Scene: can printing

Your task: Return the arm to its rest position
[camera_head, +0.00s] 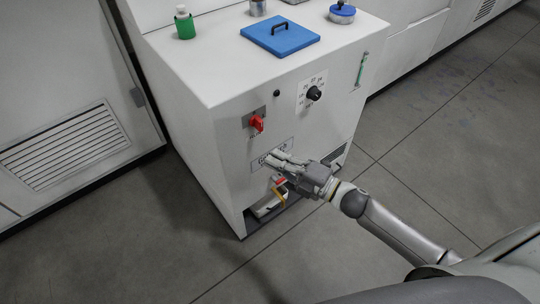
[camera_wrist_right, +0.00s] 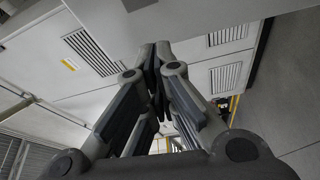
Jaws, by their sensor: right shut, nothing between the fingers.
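My right gripper (camera_head: 278,161) reaches in from the right in the head view, in front of the front panel of a white cabinet (camera_head: 225,160). Its fingers also show in the right wrist view (camera_wrist_right: 155,55), with the tips together and nothing between them. Below the gripper, a yellow and red part (camera_head: 280,197) shows at a low opening in the cabinet; the gripper partly hides this area. I cannot tell whether the fingertips touch the panel. My left gripper is in neither view.
The cabinet front bears a red switch (camera_head: 257,123) and a black dial (camera_head: 314,93). On its top are a green bottle (camera_head: 185,25), a blue lid with a handle (camera_head: 290,38) and a blue-topped container (camera_head: 342,13). Grey floor (camera_head: 420,140) lies clear to the right.

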